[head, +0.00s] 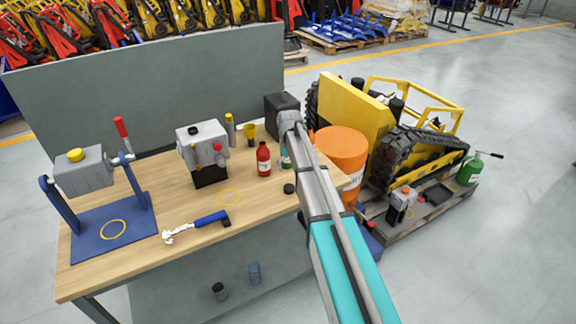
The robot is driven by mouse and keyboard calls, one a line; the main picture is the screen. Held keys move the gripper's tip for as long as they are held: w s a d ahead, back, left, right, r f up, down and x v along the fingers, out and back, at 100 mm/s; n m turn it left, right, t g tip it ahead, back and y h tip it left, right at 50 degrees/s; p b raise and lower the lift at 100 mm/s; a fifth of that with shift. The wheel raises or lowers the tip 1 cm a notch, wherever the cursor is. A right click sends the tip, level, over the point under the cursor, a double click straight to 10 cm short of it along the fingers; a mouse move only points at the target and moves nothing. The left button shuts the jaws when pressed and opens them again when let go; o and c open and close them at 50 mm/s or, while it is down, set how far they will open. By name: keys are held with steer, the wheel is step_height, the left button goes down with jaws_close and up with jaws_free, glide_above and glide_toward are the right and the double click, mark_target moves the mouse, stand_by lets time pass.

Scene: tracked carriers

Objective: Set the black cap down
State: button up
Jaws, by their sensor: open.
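A small black cap (289,188) lies flat on the wooden workbench (130,270), near its right end and just left of my arm. Nothing is seen holding it. My arm reaches in from the lower right, and its grey wrist is above the back right of the bench. My gripper's fingers cannot be made out; the arm hides that spot. A second black cap (193,130) sits on top of a grey-white unit (203,146) at the middle of the bench.
A red bottle (263,160), yellow funnel (250,133), dark box (281,104) and partly hidden green container (285,161) stand nearby. An orange drum (341,150) and tracked carrier (400,130) are right. Bench front is partly clear.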

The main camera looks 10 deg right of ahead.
steer(key=shift+r+p, duration=0.45)
steer(key=shift+r, duration=0.25)
steer(key=shift+s, duration=0.1)
steer(key=s+m, duration=0.4)
steer(key=s, duration=2.4)
steer(key=shift+s+a, duration=0.25)
steer(key=shift+s, duration=0.15)
